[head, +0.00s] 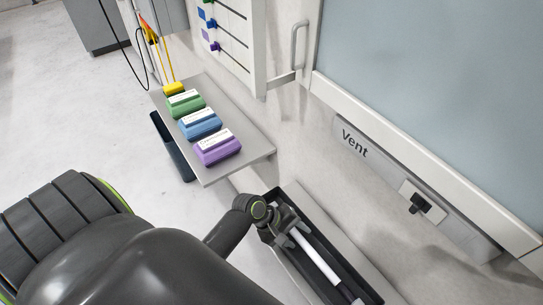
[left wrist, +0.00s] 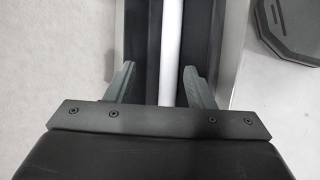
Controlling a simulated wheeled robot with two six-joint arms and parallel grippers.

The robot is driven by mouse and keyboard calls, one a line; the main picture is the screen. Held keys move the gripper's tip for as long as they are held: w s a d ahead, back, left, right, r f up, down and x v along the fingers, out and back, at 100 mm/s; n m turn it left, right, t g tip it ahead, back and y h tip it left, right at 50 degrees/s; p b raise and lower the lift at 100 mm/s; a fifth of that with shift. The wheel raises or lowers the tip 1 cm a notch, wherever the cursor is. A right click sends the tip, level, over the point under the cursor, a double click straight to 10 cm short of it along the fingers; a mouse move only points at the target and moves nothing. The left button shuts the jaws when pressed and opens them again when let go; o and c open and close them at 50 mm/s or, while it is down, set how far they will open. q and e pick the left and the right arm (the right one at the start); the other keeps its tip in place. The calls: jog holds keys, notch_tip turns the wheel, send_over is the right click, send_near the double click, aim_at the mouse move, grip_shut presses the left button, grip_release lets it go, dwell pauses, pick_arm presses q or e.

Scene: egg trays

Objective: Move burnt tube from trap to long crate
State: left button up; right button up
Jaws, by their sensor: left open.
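A white tube (head: 318,258) with a dark band near its lower end lies lengthwise in a long dark crate (head: 325,228). My left gripper (head: 285,224) is at the upper end of the tube, over the crate. In the left wrist view its two fingers (left wrist: 160,68) are open, one on each side of the white tube (left wrist: 171,35), with gaps visible. The dark crate (left wrist: 143,30) runs beneath them. I cannot tell whether this tube is burnt. No trap can be made out. My right gripper is not in view.
A grey shelf (head: 243,150) holds purple (head: 217,150), blue (head: 200,125), green (head: 185,105) and yellow (head: 174,89) blocks. A dark bin (head: 172,150) stands beside the shelf. Open floor lies left.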

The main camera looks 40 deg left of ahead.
pick_arm(q)
jog(key=b+v, duration=0.1)
jog(key=v, duration=1.2)
jog(key=shift+r, duration=0.2)
jog(key=shift+d, duration=0.1)
